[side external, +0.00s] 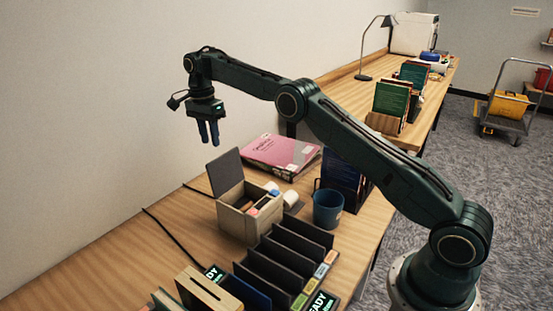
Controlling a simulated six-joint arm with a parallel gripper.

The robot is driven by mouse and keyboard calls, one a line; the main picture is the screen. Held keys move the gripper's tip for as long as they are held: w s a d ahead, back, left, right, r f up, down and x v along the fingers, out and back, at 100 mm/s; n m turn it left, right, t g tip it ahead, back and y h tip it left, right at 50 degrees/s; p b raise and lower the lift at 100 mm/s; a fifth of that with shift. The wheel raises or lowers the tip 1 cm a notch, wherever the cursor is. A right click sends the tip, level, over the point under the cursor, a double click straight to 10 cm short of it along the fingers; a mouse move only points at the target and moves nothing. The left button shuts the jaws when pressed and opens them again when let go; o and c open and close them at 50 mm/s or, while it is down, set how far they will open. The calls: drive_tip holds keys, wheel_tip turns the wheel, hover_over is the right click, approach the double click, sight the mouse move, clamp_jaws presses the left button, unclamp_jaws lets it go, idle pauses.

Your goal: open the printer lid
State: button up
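My gripper (209,135) points down in the air at the upper left, above and behind a wooden box. Its two dark fingers show a narrow gap between them, with nothing in it. No clear printer can be made out. The wooden box (237,224) on the near desk has a dark grey lid (225,172) standing raised, with small coloured items inside. A pale boxy machine (412,34) stands at the far end of the back desk. It is too small to tell whether it is a printer or how its lid stands.
A pink binder (281,152) lies behind the box, and a blue mug (327,208) stands to its right. A dark slotted sorter (285,262) fills the front. A desk lamp (374,45) and upright books (391,105) stand on the back desk. A trolley (510,110) is on the floor.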

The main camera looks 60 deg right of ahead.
clamp_jaws()
drive_tip(key=n+t, duration=0.1)
drive_tip(key=n, duration=0.5)
drive_tip(key=n+t, duration=0.2)
drive_tip(key=n, duration=0.4)
drive_tip(key=r+n+t, duration=0.1)
drive_tip(key=n, duration=0.4)
drive_tip(key=shift+a+r+n+t, duration=0.1)
drive_tip(key=shift+a+n+t, duration=0.2)
drive_tip(key=shift+n, duration=0.1)
